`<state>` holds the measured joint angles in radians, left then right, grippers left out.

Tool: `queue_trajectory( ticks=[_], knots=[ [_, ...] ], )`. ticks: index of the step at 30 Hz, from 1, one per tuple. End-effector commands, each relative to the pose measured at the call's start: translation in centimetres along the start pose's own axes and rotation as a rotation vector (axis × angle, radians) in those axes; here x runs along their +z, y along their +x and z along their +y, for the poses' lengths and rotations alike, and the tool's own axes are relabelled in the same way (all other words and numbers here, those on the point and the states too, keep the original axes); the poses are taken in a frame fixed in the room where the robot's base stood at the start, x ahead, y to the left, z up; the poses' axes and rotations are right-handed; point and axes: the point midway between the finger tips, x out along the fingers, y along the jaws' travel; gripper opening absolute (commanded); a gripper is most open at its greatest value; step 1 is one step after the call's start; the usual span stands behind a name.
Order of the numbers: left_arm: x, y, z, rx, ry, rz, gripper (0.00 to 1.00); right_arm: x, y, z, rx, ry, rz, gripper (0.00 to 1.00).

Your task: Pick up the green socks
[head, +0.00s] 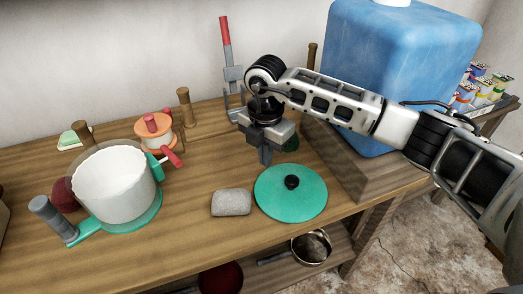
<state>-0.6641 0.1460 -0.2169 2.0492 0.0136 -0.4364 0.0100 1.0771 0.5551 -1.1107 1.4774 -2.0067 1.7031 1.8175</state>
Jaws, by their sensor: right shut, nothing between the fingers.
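A small dark green bundle (292,144), which looks like the green socks, lies on the wooden counter in the head view, just right of my right gripper. It is partly hidden behind the gripper, so its full shape cannot be made out. My right gripper (265,157) points down over the counter, with its fingers shut and empty. Its fingertips are left of the green bundle and nearer the camera; whether they touch the counter is unclear. My left gripper is not in view.
A green lid (292,203) with a black knob and a grey stone block (231,203) lie in front of the gripper. A white pot (115,187) stands left. A large blue container (390,70) stands behind my right arm. The counter's front edge is close.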

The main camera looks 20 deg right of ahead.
Motion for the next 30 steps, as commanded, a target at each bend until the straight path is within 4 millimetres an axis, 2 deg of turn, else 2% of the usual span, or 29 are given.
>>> queue_trajectory(
  ticks=[3,8,12,16,30],
  knots=[
    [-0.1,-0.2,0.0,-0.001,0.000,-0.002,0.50,-0.1,2.8,-0.1,-0.004,-0.001,0.003,0.00],
    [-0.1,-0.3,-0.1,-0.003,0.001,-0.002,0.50,-0.1,6.1,-0.1,-0.003,-0.002,0.003,0.00],
    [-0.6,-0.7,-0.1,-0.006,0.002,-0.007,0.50,-2.4,5.9,0.0,0.001,-0.009,0.004,0.00],
    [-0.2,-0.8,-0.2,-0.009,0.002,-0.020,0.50,-3.6,6.0,0.0,0.001,-0.007,0.003,0.00],
    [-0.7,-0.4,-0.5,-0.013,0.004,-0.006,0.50,-4.2,6.1,0.1,0.002,-0.005,0.003,0.00]
  ],
)
